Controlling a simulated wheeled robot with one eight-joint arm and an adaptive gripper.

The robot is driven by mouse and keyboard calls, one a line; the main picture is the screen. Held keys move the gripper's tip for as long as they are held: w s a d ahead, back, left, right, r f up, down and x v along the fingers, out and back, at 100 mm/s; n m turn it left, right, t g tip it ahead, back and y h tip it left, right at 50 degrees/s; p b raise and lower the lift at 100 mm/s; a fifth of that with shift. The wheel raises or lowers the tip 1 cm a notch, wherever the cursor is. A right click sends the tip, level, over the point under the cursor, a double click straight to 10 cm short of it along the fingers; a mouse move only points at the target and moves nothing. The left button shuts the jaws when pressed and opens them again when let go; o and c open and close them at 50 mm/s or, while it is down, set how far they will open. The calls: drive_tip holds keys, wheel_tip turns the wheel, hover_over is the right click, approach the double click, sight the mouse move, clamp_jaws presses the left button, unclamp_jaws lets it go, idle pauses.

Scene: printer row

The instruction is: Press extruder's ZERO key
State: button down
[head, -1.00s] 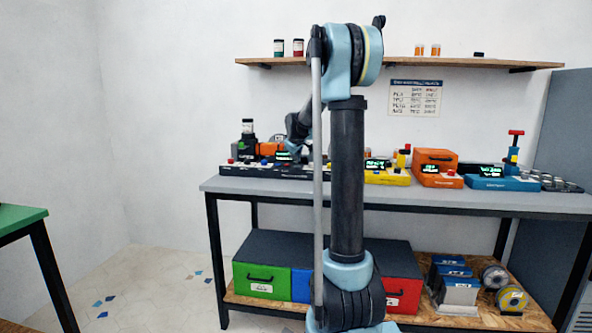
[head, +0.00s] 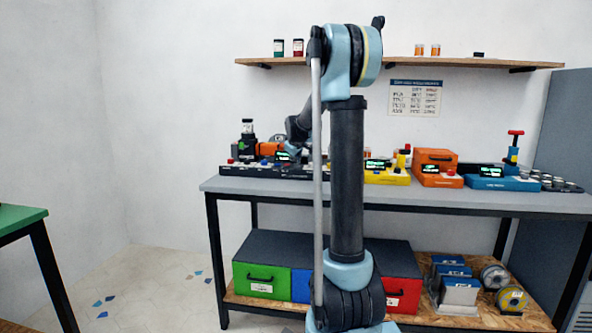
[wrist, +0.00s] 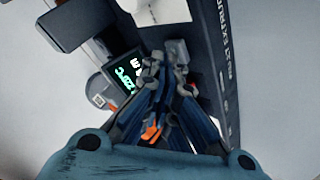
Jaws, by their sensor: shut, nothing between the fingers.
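The extruder's dark panel (wrist: 212,55) runs down the right of the wrist view, with white lettering that partly reads "EXTRU". Its small display (wrist: 127,77) with green characters lies left of my fingers. My gripper (wrist: 165,62) is shut and empty, its fingertips over the panel beside the display. The tips cover whatever key lies under them; I cannot read a ZERO label or tell whether they touch. In the head view the extruder's display (head: 285,156) shows at the left of the bench, and my arm hides part of the station.
The grey bench (head: 420,196) holds a row of stations: a yellow one (head: 388,178), an orange one (head: 436,180) and a blue one (head: 505,183). An orange box (head: 267,148) stands close by the extruder. A wall shelf (head: 400,62) is above.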

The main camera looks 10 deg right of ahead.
sight(295, 166)
drive_tip(key=shift+f, duration=0.25)
drive_tip(key=shift+r, duration=0.15)
idle(0.4)
drive_tip(key=shift+r, duration=0.7)
drive_tip(key=shift+r, duration=2.5)
